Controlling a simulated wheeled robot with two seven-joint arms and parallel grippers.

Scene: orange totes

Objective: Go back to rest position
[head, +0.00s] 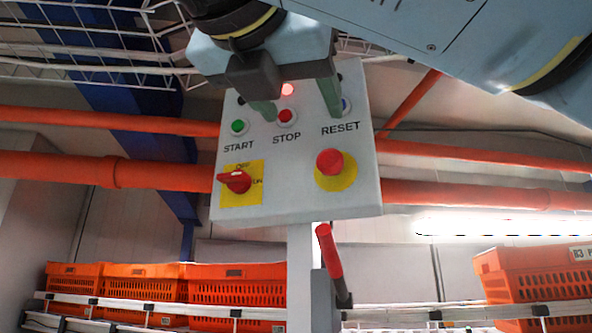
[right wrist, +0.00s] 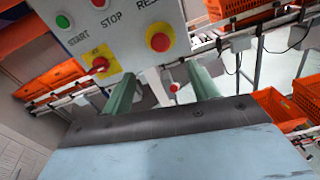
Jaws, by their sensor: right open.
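My right gripper (head: 298,105) comes in from the top right in the head view, in front of the upper part of a grey control panel (head: 300,190). Its two green fingers are apart with nothing between them. The right wrist view also shows the open fingers (right wrist: 165,92), with the panel (right wrist: 130,45) beyond. The panel bears a green START button (head: 238,126), a red STOP button (head: 285,116), a partly hidden blue RESET button (head: 346,104), a red rotary switch (head: 236,181) and a red emergency knob (head: 330,161). My left gripper is not in view.
A red-handled lever (head: 328,250) stands below the panel by its post. Orange totes (head: 145,285) line a conveyor at the lower left, and another tote (head: 535,275) is at the right. Orange pipes (head: 100,168) run behind the panel. A red light (head: 287,89) glows at its top.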

